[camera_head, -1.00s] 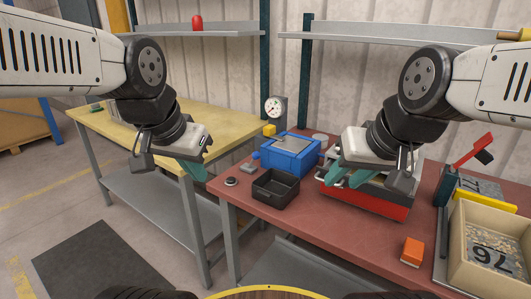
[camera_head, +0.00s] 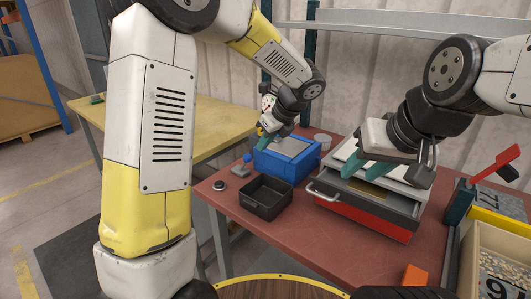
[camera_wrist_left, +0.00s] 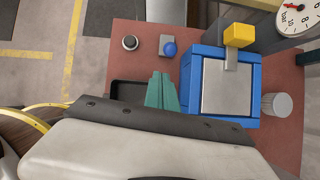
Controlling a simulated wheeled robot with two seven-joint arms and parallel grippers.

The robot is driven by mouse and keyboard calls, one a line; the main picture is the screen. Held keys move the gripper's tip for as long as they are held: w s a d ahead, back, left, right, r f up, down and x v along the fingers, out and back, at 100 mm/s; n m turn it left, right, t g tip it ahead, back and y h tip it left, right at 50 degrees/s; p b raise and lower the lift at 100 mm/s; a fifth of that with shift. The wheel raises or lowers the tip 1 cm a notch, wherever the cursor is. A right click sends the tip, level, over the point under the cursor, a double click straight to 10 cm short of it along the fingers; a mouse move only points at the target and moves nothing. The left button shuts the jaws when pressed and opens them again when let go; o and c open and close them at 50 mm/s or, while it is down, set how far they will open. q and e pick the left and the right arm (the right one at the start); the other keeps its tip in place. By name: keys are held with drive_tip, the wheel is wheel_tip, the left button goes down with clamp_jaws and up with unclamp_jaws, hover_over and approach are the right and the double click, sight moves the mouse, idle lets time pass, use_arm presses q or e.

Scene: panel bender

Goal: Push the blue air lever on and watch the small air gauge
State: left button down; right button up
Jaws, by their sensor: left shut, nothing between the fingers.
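The blue air lever shows as a blue ball knob (camera_head: 247,157) on a small grey base, left of the blue machine (camera_head: 288,160). It also shows in the left wrist view (camera_wrist_left: 170,49), above the fingertips in the picture. The small round air gauge (camera_wrist_left: 297,18) is cut by the top right corner there; I cannot read its needle surely. In the head view the gauge (camera_head: 267,102) is partly hidden by my left wrist. My left gripper (camera_head: 263,143) is shut and empty, close to the lever and apart from it. My right gripper (camera_head: 367,166) is open over the grey drawer unit.
A black open tray (camera_head: 265,197) sits in front of the blue machine. A black knob (camera_head: 219,185) is left of the lever. A yellow block (camera_wrist_left: 238,35) stands by the machine. The red-handled device (camera_head: 495,163) and a parts bin (camera_head: 500,245) are at right.

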use_arm(q)
drive_tip(key=shift+w+d+f+m, duration=0.35)
drive_tip(key=shift+w+d+m, duration=0.05)
drive_tip(key=shift+w+d, duration=0.2)
drive_tip(key=shift+a, duration=0.1)
approach(245, 163)
drive_tip(key=f, duration=0.5)
drive_tip(key=shift+w, duration=0.2)
